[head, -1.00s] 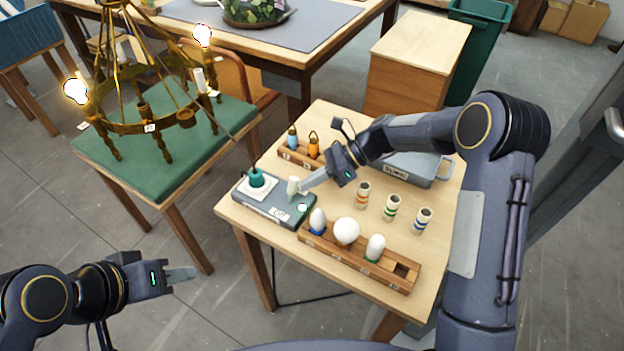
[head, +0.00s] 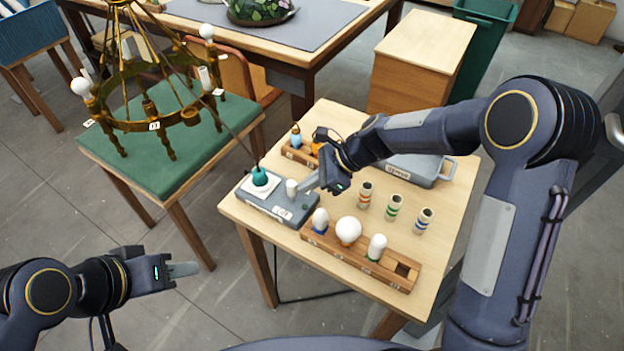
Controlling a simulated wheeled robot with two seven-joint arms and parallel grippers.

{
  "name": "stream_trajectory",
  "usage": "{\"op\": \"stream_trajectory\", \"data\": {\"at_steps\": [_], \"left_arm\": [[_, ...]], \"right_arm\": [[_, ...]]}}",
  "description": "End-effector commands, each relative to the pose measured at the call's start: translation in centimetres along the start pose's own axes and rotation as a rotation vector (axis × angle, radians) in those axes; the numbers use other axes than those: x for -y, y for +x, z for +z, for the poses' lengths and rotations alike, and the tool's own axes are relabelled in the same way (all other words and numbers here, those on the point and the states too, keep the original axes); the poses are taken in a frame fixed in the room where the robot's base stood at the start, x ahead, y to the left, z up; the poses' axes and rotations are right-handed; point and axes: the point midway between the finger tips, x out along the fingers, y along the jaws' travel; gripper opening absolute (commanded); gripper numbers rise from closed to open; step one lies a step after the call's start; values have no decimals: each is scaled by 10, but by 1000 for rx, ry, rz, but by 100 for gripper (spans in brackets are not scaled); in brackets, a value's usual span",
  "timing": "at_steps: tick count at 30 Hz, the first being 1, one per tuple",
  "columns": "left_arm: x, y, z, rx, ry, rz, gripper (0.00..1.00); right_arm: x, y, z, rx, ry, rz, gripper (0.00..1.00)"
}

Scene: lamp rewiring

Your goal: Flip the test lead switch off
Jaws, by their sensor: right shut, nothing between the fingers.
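The grey test lead box (head: 266,208) lies on the left part of the small wooden table. A teal plug (head: 260,177) sits on its white socket, with a cord rising toward the chandelier. A white switch lever (head: 292,187) stands on the box's right part, beside a small dark indicator (head: 306,207). My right gripper (head: 304,187) is shut and empty, its fingertips close beside the lever; I cannot tell whether they touch it. The brass chandelier (head: 150,124) stands on the green-topped table, its bulbs unlit. My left gripper (head: 198,269) is held over the floor at lower left, its fingers together.
A wooden rack (head: 358,260) with several bulbs lies along the table's front edge. Several striped cylinders (head: 394,207) stand behind it. A small rack with a blue and an orange item (head: 296,140) and a grey lidded bin (head: 418,170) are at the back.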

Motion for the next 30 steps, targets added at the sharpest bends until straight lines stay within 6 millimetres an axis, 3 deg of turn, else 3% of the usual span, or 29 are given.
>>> {"op": "stream_trajectory", "data": {"at_steps": [5,30], "left_arm": [[0,-1,0,0,0,0,36],[-6,-14,-7,0,0,0,36]], "right_arm": [[-10,2,8,-83,-92,-87,0],[-8,-9,16,-76,-80,-80,0]]}}
